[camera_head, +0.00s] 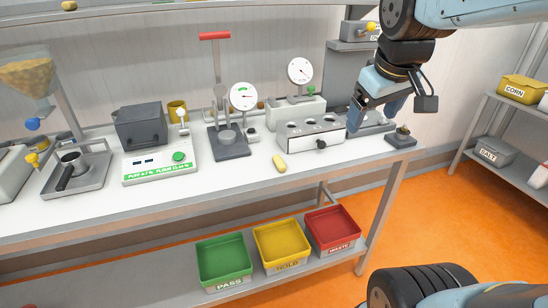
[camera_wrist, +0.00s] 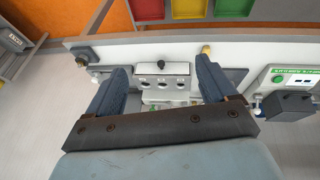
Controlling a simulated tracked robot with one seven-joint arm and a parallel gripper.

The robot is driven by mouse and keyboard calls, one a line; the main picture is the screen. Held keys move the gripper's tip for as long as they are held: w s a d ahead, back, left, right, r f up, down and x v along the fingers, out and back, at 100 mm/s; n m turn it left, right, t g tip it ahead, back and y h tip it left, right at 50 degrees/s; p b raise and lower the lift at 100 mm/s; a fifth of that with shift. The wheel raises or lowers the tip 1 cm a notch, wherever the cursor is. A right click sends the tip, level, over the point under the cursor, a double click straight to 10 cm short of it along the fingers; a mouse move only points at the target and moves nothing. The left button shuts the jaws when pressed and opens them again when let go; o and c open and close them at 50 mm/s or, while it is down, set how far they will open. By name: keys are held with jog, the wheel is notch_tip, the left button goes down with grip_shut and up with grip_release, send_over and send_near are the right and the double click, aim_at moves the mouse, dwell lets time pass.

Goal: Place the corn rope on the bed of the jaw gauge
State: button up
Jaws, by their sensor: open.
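The corn rope (camera_head: 279,162) is a short pale-yellow stick lying alone on the white bench top near the front edge. In the wrist view the corn rope (camera_wrist: 206,48) shows just beyond the tip of the right finger. My gripper (camera_head: 377,112) is open and empty, raised above the right part of the bench, to the right of the rope. In the wrist view my gripper (camera_wrist: 162,75) has its fingers wide apart. A dial gauge (camera_head: 243,96) and a second dial gauge (camera_head: 300,71) stand behind the rope; I cannot tell which is the jaw gauge.
A white block with round holes and a knob (camera_head: 312,135) stands right of the rope. A lever press with a red handle (camera_head: 215,36) is behind left. A white scale (camera_head: 160,160) is further left. Green, yellow and red bins (camera_head: 333,229) sit below. Bench around the rope is clear.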

jog(key=shift+o, duration=1.1)
jog(key=w+a+f+n+g, duration=0.2)
jog(key=w+a+n, duration=0.5)
jog(key=w, duration=0.5)
jog(key=shift+w+a+f+n+g, duration=0.2)
jog(key=shift+a+f+n+g, duration=0.15)
jog(key=shift+f+n, duration=0.6)
jog(key=n+g, duration=0.2)
jog(key=n, duration=0.6)
send_over(279, 163)
notch_tip(279, 163, down, 6)
jog(key=f, duration=0.9)
jog(key=shift+w+d, duration=0.1)
jog(key=shift+w, duration=0.15)
jog(key=shift+s+f, duration=0.15)
jog(key=shift+f, duration=1.25)
jog(key=shift+s+f, duration=0.15)
jog(key=shift+f, duration=1.2)
jog(key=shift+c, duration=0.4)
jog(key=c, duration=0.7)
jog(key=shift+o, duration=0.2)
